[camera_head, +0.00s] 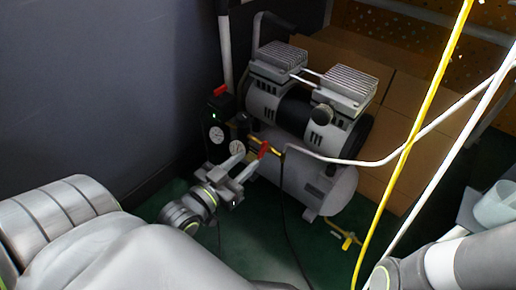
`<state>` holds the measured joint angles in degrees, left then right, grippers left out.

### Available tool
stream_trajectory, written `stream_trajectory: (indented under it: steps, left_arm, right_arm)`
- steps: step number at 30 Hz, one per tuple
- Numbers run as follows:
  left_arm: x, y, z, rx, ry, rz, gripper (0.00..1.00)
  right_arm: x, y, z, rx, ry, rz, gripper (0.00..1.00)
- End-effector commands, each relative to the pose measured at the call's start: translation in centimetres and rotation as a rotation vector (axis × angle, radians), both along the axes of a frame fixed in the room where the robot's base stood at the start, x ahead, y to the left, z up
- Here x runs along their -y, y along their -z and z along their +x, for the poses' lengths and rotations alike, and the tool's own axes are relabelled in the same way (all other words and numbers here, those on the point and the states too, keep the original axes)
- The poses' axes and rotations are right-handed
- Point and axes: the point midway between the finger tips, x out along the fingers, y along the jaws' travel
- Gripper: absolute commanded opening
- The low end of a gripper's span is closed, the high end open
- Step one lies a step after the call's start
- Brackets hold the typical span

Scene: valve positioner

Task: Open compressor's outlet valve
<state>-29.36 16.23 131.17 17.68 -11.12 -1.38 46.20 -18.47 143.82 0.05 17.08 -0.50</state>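The air compressor (310,110) stands on the floor, with silver finned heads on top and a light tank below. A small red valve handle (264,149) sits on a brass fitting at the tank's left end, beside the gauges; I take it as the outlet valve. My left gripper (248,161) is open, its two fingers apart and pointing up and right at the red handle. The fingertips are close to the handle; I cannot tell whether they touch it. Part of my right arm (450,265) shows at the lower right, but its gripper is not visible.
Two round gauges (216,134) and a red-topped black unit are left of the tank. A white hose (345,161) runs right from the valve area. A yellow hose (408,150) crosses the right side. Cardboard boxes (408,105) stand behind; a dark wall (100,80) is left.

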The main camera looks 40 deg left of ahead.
Motion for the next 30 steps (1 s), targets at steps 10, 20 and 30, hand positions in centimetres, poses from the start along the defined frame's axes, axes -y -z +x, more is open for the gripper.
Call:
stream_trajectory:
  steps: [10,20,30]
  left_arm:
    - [0.4,0.1,4.7,0.003,0.001,0.0,0.31]
    - [0.5,0.0,5.7,0.0,0.0,-0.001,0.31]
    - [0.5,0.0,5.7,0.0,0.0,-0.001,0.06]
  right_arm:
    - [0.0,1.0,0.1,-0.005,-0.003,0.0,0.55]
    - [0.0,1.0,0.0,-0.004,-0.013,0.007,0.55]
    - [0.0,0.9,-0.1,0.002,-0.014,0.006,0.55]
